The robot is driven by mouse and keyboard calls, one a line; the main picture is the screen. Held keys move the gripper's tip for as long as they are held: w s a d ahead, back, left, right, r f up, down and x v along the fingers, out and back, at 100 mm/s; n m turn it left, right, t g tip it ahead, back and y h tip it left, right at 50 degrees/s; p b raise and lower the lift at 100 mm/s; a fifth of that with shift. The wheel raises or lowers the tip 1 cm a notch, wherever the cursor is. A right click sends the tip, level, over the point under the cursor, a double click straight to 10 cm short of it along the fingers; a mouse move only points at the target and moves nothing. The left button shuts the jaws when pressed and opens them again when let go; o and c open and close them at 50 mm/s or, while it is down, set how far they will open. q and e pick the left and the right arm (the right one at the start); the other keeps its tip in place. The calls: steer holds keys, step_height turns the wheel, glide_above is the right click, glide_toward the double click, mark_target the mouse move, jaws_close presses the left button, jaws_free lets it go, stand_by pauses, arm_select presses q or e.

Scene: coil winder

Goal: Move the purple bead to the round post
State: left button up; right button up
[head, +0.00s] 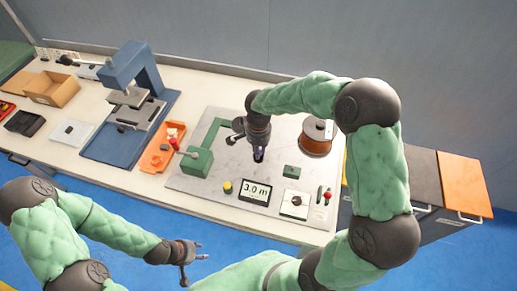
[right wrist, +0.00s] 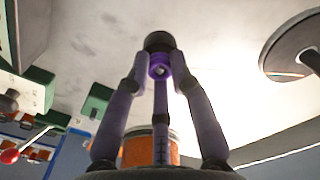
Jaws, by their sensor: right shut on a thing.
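My right gripper (head: 259,156) hangs over the grey plate in the head view, fingers pointing down. In the right wrist view its fingers (right wrist: 158,70) close together on the purple bead (right wrist: 158,65), which shows as a bright purple ring below a dark round piece. The bead is hard to tell from the purple fingers in the head view. My left gripper (head: 203,251) is open and empty in front of the bench, over the blue floor. I cannot clearly pick out the round post in either view.
An orange tray (head: 155,159) and blue press (head: 130,70) stand left.

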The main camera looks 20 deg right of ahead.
steer(key=o, duration=0.8)
step_height(320, 180, up, 12)
steer(key=shift+f, duration=0.1)
stand_by(0.3)
